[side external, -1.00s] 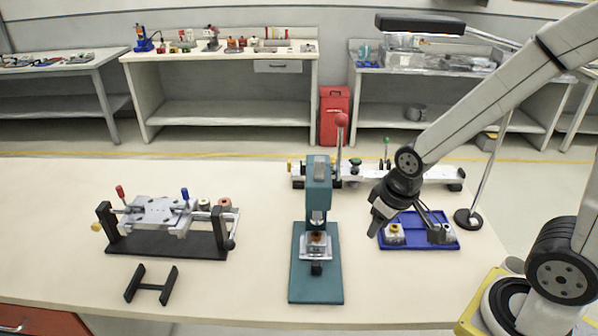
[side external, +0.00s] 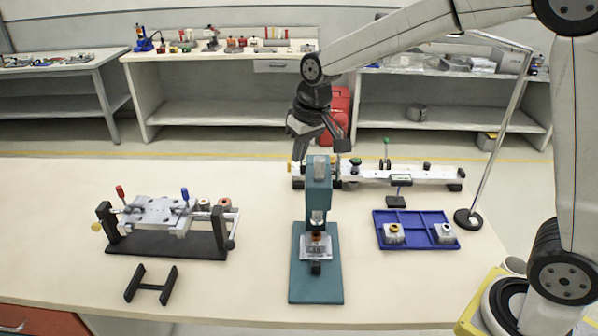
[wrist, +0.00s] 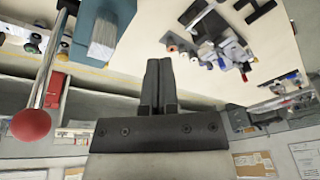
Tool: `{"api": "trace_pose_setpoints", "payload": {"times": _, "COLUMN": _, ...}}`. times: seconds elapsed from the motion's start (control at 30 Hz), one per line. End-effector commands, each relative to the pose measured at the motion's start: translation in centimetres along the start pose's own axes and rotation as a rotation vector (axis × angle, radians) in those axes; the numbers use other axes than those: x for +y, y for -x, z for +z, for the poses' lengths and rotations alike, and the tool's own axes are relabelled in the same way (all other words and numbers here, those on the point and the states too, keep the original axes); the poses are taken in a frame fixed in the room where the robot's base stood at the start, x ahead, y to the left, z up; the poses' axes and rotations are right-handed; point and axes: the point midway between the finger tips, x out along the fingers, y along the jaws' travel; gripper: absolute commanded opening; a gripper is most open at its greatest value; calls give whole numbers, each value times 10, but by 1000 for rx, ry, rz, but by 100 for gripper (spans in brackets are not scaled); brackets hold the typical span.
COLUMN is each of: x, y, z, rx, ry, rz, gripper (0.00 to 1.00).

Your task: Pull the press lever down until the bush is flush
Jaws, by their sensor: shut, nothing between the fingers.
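The teal press (side external: 319,196) stands upright near the middle of the table. A small orange-brown bush (side external: 317,236) sits in the block under its ram; how deep it sits is too small to tell. In the wrist view, the press lever (wrist: 50,62) is a metal rod ending in a red ball (wrist: 31,124), left of my fingers and apart from them. The lever is hidden behind my arm in the side view. My gripper (side external: 297,157) is just above and left of the press head. Its fingers are shut and empty, also in the wrist view (wrist: 160,65).
A blue tray (side external: 412,243) with two grey blocks lies right of the press. A long rail fixture (side external: 430,174) runs behind it. A grey clamp fixture (side external: 165,214) stands at left, with a black H-shaped piece (side external: 151,284) before it. The table front right is clear.

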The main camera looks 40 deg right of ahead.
Motion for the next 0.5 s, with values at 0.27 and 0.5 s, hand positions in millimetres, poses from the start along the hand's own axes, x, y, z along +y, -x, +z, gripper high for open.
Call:
{"api": "trace_pose_setpoints", "payload": {"times": 0.27, "x": 33, "y": 31, "z": -49, "rx": -60, "ry": -129, "rz": 33, "gripper": 0}}
{"api": "trace_pose_setpoints", "payload": {"times": 0.5, "x": 67, "y": 61, "z": -81, "rx": -113, "ry": -249, "rz": 67, "gripper": 0}}
